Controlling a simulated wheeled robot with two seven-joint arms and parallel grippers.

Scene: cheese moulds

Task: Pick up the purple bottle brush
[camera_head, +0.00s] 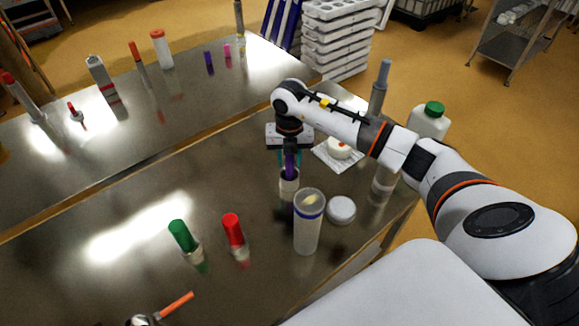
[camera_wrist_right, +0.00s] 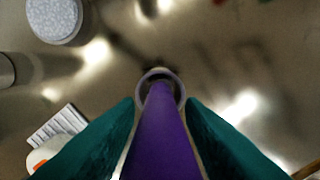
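The purple bottle brush (camera_head: 290,166) stands upright in a small white holder (camera_head: 289,188) on the near steel table. In the right wrist view the brush (camera_wrist_right: 162,135) runs up the middle, with the round rim of the holder (camera_wrist_right: 181,88) around it farther off. My right gripper (camera_head: 290,157) is above the holder, with its teal fingers on either side of the brush. In the wrist view a narrow gap shows between the fingertips (camera_wrist_right: 161,102) and the brush on both sides. The gripper body hides the top of the brush. My left gripper is not in view.
A clear blue-rimmed jar (camera_head: 307,230) and a white lid (camera_head: 341,209) stand close by the holder. Green-capped (camera_head: 182,236) and red-capped (camera_head: 233,230) items stand nearer. A green-capped bottle (camera_head: 429,121) is at the right. The table left of the holder is clear.

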